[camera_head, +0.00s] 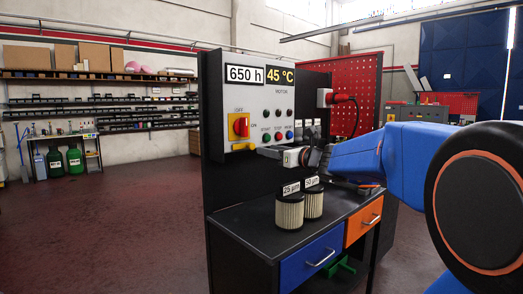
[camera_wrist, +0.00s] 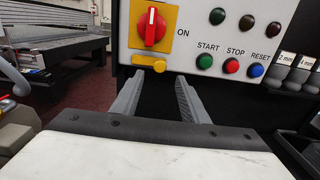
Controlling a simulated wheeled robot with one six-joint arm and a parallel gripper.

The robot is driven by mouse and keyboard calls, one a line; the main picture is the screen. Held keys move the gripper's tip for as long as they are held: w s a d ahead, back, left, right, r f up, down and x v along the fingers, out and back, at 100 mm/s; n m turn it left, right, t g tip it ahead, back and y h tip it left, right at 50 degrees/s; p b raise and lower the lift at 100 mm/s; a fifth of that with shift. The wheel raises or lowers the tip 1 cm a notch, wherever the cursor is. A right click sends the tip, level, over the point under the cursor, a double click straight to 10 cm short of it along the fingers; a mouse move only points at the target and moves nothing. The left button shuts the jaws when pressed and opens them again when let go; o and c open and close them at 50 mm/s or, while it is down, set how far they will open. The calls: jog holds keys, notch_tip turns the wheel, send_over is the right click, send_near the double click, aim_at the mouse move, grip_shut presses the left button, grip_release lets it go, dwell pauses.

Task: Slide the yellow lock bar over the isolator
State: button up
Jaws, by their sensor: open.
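The isolator is a red knob (camera_head: 241,126) on a yellow plate, on the light control panel; it also shows in the wrist view (camera_wrist: 151,28). Its white mark stands upright, towards the OFF label, with ON to the right. The yellow lock bar (camera_wrist: 149,63) lies level just below the knob, at the plate's bottom edge; it also shows in the head view (camera_head: 243,147). It is not across the knob. My gripper (camera_wrist: 157,88) is open and empty, its two fingers pointing at the panel just below the bar. In the head view, my gripper (camera_head: 270,152) hides part of the panel's lower edge.
START, STOP and RESET buttons (camera_wrist: 232,66) sit right of the isolator. Labelled filters (camera_head: 290,210) stand on the black bench top (camera_head: 245,222) below my arm. The floor left of the bench is clear.

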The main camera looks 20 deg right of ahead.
jog(key=v, duration=1)
jog(key=s+a+f+n+g, duration=0.8)
jog(key=s+a+f+n, duration=0.65)
jog(key=a+f, duration=0.2)
jog(key=s+d+f+n+g+h, duration=0.2)
jog(key=s+f+n+h, duration=0.1)
jog(key=s+f+n, duration=0.4)
jog(key=s+d+f+n+g+h, duration=0.2)
jog(key=s+d+f+n+h, duration=0.1)
jog(key=s+f+n, duration=0.5)
jog(key=shift+s+d+f+n, duration=0.25)
jog(key=shift+s+n, duration=0.75)
jog(key=shift+n, duration=0.25)
